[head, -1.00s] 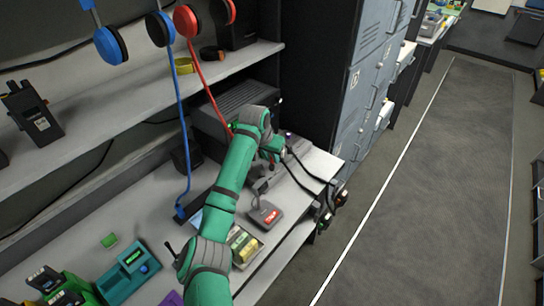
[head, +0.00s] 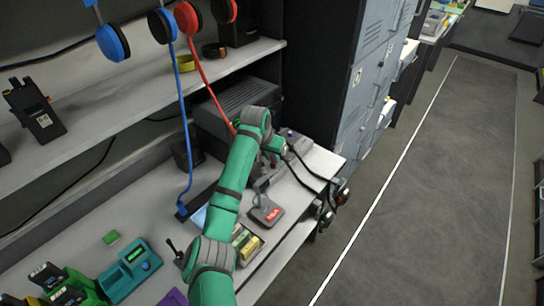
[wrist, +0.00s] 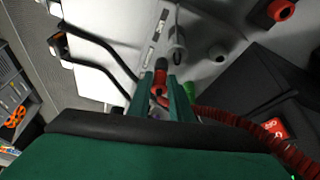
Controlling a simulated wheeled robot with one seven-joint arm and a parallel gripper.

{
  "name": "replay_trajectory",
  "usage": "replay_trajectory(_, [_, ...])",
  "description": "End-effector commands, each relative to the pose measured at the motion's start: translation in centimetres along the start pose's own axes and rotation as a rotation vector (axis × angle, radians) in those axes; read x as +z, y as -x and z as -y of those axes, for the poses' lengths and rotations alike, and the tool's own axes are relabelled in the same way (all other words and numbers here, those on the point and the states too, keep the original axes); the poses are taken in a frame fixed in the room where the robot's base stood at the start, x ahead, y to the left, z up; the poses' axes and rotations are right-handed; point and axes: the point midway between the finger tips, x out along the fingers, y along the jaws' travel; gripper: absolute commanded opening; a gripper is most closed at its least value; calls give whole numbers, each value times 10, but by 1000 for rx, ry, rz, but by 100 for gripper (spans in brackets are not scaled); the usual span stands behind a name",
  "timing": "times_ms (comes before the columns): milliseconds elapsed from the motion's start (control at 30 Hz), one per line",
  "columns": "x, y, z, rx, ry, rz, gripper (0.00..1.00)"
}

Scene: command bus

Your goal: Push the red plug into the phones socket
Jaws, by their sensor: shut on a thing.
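In the wrist view, my gripper (wrist: 161,95) is shut on the red plug (wrist: 159,83), between its two green fingers. The plug's dark tip (wrist: 161,64) points away toward a pale grey surface. The red coiled cord (wrist: 225,118) runs off to the right. A grey ring-shaped fitting (wrist: 178,55) lies just beyond the tip; I cannot tell whether this is the phones socket or whether the plug touches it. In the head view, the red cord (head: 208,85) hangs from the red headset (head: 187,18) and passes behind my green arm, which largely hides the gripper.
Black cables (wrist: 100,45) run left of the plug in the wrist view. A red knob (wrist: 281,10) is at top right. In the head view, a grey radio unit (head: 240,98) stands behind my arm, and a desk microphone base (head: 265,214) is close to it.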

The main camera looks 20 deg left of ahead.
Motion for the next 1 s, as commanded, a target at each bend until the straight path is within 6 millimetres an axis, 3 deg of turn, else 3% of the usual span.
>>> replay_trajectory(1000, [6, -6, 4, -1, 4, 0, 4])
